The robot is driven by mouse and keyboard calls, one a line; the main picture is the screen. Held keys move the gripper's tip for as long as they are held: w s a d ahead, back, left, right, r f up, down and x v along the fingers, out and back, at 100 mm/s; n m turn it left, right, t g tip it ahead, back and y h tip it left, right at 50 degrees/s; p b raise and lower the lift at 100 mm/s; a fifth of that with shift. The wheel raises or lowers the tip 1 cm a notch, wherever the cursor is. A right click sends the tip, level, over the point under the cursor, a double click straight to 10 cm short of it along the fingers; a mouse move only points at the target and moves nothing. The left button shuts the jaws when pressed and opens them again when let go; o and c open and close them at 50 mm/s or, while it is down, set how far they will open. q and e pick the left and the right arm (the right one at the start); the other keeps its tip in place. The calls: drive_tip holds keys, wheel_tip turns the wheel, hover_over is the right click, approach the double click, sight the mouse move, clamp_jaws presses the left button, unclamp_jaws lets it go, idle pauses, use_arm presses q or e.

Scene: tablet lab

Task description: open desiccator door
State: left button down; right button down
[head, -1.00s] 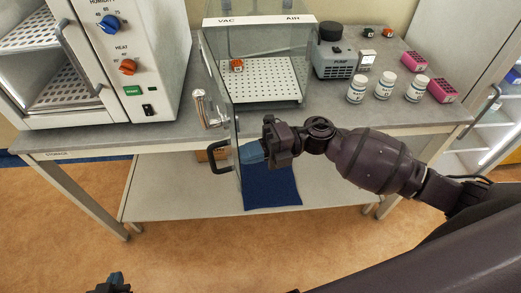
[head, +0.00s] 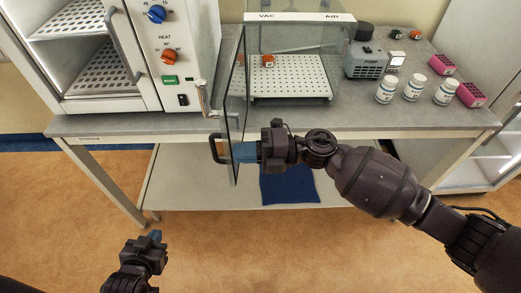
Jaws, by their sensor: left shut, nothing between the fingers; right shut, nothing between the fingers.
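The desiccator is a clear box with a white top strip marked VAC and AIR (head: 300,17), standing on the bench. Its glass door (head: 236,110) stands open, swung out toward me from the box's left front edge. The door's black handle (head: 214,148) is on its left, outer face. My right gripper (head: 240,152) is shut and empty, its blue fingertips at the inner face of the door near handle height. They appear to touch the glass. My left gripper (head: 154,238) is shut and empty, low at the lower left, away from the desiccator.
An oven (head: 181,60) stands left of the door, with a metal valve (head: 203,98) between them. A pump (head: 366,60), several white jars (head: 412,88) and pink racks (head: 472,94) stand to the right. A blue mat (head: 290,188) lies on the lower shelf.

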use_arm(q)
drive_tip(key=shift+f, duration=0.1)
use_arm(e)
drive_tip(key=a, duration=0.4)
drive_tip(key=shift+a, duration=0.1)
use_arm(q)
drive_tip(key=shift+w+d, duration=0.1)
drive_tip(key=shift+w, duration=0.15)
idle(0.4)
